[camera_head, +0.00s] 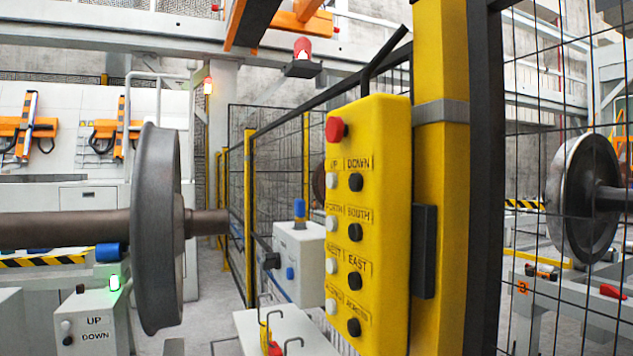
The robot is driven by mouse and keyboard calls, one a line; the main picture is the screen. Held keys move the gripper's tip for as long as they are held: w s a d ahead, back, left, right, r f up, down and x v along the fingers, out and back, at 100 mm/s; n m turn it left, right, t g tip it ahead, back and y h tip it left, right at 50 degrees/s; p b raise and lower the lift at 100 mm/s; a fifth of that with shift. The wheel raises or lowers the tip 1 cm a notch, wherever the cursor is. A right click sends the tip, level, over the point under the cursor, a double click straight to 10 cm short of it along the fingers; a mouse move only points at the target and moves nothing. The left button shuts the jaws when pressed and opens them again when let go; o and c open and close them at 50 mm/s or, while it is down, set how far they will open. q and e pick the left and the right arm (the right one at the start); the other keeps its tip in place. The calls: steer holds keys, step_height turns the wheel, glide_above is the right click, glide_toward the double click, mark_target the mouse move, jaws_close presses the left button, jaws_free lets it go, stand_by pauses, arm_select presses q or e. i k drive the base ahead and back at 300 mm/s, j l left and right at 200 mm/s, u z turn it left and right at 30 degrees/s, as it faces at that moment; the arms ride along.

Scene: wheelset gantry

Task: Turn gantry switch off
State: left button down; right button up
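A yellow control box (393,190) is fixed to a yellow post (441,60) right of the middle. A red button (335,129) stands out near the top of its front. Below it are rows of paired buttons, white on the left and black on the right, such as the black button (356,182) under DOWN. Other labels read UP, SOUTH and EAST; the lowest are hard to read. A dark block (423,250) sits on the post side of the box. I cannot tell which part is the gantry switch or its state. Neither gripper is in view.
A wheelset wheel (155,230) with its axle stands at left, above a grey UP/DOWN box (92,328) with a lit green lamp (114,282). Dark mesh fence (540,100) closes off the right. A white cabinet (302,262) stands behind the yellow box.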

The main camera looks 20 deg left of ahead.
mark_target(273, 260)
steer(key=i+j, duration=0.1)
steer(key=j, duration=0.5)
steer(key=i+j+z, duration=0.1)
steer(key=j, duration=0.5)
steer(key=i+j, duration=0.15)
steer(key=j, duration=0.4)
steer(key=i+j, duration=0.1)
steer(key=j, duration=0.5)
steer(key=z, duration=0.05)
